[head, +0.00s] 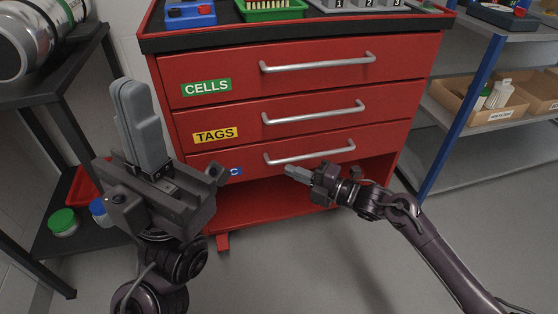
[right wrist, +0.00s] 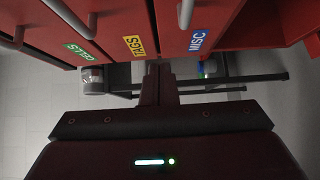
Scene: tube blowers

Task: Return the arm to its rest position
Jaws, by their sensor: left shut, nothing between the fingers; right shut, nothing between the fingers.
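My left gripper (head: 129,90) stands upright at the left of the head view, in front of the left side of the red cabinet. Its grey fingers are together, with nothing between them. My right arm (head: 440,258) reaches in from the lower right. My right gripper (head: 290,170) is shut and empty, in front of the lowest drawer and just below its handle. Whether it touches the cabinet I cannot tell. In the right wrist view the shut fingers (right wrist: 160,82) point towards the drawer fronts.
The red cabinet has drawers labelled CELLS (head: 206,87), TAGS (head: 215,134) and MISC (right wrist: 198,40), all seemingly shut, with bar handles. A black shelf (head: 62,100) stands left. A blue-post rack (head: 455,110) with cardboard boxes stands right. The floor (head: 400,270) in front is clear.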

